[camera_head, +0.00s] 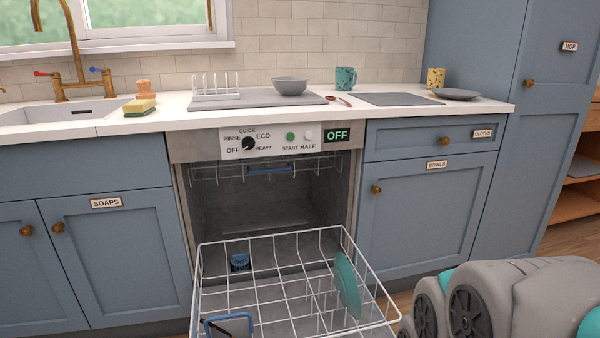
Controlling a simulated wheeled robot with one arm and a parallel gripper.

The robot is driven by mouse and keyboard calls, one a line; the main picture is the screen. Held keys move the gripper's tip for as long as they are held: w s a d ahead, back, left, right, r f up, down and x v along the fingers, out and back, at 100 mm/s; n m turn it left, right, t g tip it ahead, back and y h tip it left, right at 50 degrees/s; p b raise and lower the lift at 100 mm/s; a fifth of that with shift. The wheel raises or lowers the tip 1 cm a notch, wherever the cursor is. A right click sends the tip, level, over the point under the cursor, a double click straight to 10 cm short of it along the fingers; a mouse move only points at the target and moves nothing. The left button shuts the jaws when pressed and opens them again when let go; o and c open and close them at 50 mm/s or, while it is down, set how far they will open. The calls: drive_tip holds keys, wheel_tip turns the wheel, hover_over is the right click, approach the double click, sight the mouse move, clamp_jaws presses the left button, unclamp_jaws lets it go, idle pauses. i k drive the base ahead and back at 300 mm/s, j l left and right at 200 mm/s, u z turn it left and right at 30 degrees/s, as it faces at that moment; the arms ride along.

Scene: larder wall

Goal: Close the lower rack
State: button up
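The lower rack (285,239), a white wire basket, is pulled far out of the open dishwasher, toward me. A teal plate (347,285) stands on edge in its right part. A blue-rimmed dark item (230,325) is at its front left, cut off by the picture edge. A small blue ribbed piece (240,262) shows at its back left; I cannot tell whether it is in the rack or under it. The dishwasher cavity (255,205) is open behind. My gripper is not in view; only grey and teal parts of my arm show at bottom right.
The upper rack (300,165) is inside the dishwasher, under the control panel (272,140), whose display reads OFF. Closed blue cabinets flank it: soaps (110,255) left, bowls (425,215) right. My arm is close to the rack's right side.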

sight(192, 317)
drive_tip(key=k+j+z, duration=0.15)
drive_tip(key=k+j, duration=0.7)
drive_tip(key=k, duration=0.1)
